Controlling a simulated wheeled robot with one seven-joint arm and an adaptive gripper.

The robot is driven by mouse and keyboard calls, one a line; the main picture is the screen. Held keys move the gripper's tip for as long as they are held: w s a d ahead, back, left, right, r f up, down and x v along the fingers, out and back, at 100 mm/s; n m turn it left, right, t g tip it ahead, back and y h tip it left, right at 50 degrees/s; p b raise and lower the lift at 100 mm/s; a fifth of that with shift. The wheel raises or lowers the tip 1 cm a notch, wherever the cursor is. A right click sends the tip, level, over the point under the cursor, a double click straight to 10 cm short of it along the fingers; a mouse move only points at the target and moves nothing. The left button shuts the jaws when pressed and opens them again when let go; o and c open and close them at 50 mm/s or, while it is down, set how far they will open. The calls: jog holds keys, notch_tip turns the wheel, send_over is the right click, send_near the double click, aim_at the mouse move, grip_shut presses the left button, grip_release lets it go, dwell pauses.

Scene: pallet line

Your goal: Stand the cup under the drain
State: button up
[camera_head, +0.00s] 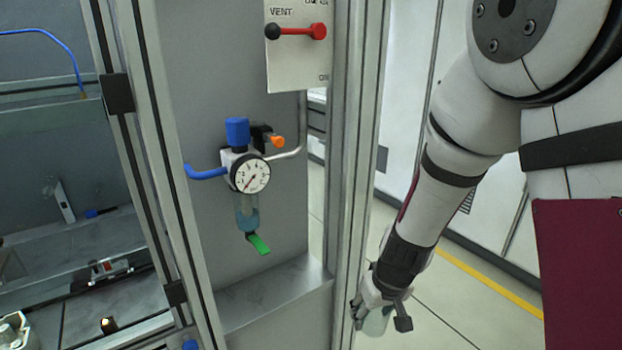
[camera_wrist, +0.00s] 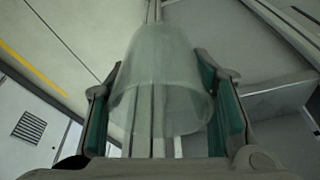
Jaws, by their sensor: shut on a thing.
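A translucent pale green cup (camera_wrist: 157,65) is between the two fingers of my gripper (camera_wrist: 165,110) in the wrist view. The fingers close on its sides. In the head view my gripper (camera_head: 380,307) hangs at the lower right of the metal post, with part of the cup (camera_head: 376,321) showing below it. The drain, a green lever (camera_head: 258,243) under the clear bowl (camera_head: 246,213) of the regulator, is up and to the left of my gripper. A grey ledge (camera_head: 262,292) lies below the drain, with nothing standing on its visible part.
An upright aluminium post (camera_head: 345,200) stands between my gripper and the drain recess. A gauge (camera_head: 250,174), a blue knob (camera_head: 237,131) and an orange part (camera_head: 278,141) sit above the drain. A vent panel (camera_head: 297,60) with a red handle is higher up. Open floor lies right of the post.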

jog(key=w+d+m, duration=0.1)
jog(key=d+m, duration=0.1)
jog(key=d, duration=0.4)
jog(key=shift+w+d+r+m+h+p, duration=0.15)
jog(key=shift+w+m+h+p, duration=0.15)
jog(key=shift+h+p, duration=0.15)
